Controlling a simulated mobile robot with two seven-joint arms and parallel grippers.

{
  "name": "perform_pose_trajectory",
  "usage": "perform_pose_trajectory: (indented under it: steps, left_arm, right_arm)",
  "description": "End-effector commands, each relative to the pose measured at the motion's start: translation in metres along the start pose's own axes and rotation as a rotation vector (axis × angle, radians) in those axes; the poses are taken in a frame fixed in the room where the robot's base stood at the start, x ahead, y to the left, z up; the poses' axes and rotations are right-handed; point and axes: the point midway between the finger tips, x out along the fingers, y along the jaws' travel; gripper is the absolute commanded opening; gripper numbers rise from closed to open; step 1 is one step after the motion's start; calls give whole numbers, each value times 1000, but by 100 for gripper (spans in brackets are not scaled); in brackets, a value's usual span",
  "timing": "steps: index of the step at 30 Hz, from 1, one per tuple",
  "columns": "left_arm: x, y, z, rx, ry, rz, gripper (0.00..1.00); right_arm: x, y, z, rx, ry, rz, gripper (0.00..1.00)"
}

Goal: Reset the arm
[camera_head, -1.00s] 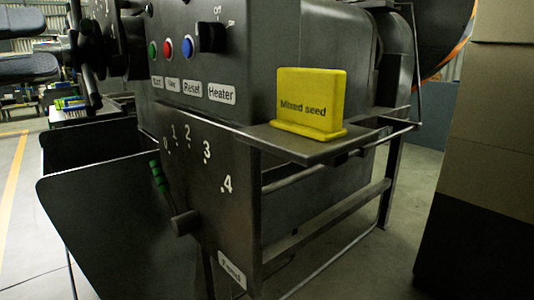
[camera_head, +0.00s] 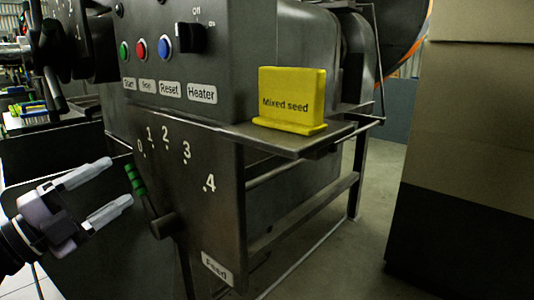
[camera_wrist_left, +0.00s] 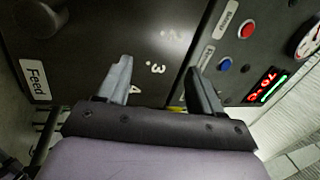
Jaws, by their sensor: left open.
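My left gripper (camera_head: 119,181) comes in from the left in the head view, open and empty. Its fingers point right, towards the feed lever (camera_head: 137,182), with a small gap to the green handle. The lever tilts up and left from its pivot, near the 0 mark of the 0 to 4 scale. In the left wrist view the open fingers (camera_wrist_left: 158,68) have nothing between them, with the machine's numbered panel (camera_wrist_left: 95,45) beyond. My right gripper is not in view.
The machine's control panel has green, red and blue buttons (camera_head: 165,46) and a heater knob (camera_head: 190,40). A yellow "Mixed seed" sign (camera_head: 291,98) stands on a shelf. Stacked boxes (camera_head: 470,130) stand at the right. The wrist view shows a 70°C display (camera_wrist_left: 264,86).

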Motion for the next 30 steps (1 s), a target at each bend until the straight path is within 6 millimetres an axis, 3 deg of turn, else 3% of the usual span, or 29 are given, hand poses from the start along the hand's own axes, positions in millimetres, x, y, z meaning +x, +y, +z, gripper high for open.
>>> perform_pose_trajectory:
  steps: [1,5,11,17,21,29,30]
  left_arm:
    - [-2,27,2,-98,-36,5,66]
    - [-13,87,7,-320,-146,21,66]
    - [-46,185,-1,-656,-351,68,66]
    - [-95,280,-30,-978,-592,134,66]
    - [-136,338,-63,-1184,-768,185,66]
    - [-207,411,-139,-1499,-1074,273,66]
    - [-198,389,-133,-1474,-1054,265,66]
  right_arm:
    - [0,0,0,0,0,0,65]
    - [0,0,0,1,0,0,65]
    - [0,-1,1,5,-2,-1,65]
    - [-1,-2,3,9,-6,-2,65]
    - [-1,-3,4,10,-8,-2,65]
    - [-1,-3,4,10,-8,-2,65]
    - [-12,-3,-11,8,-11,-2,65]
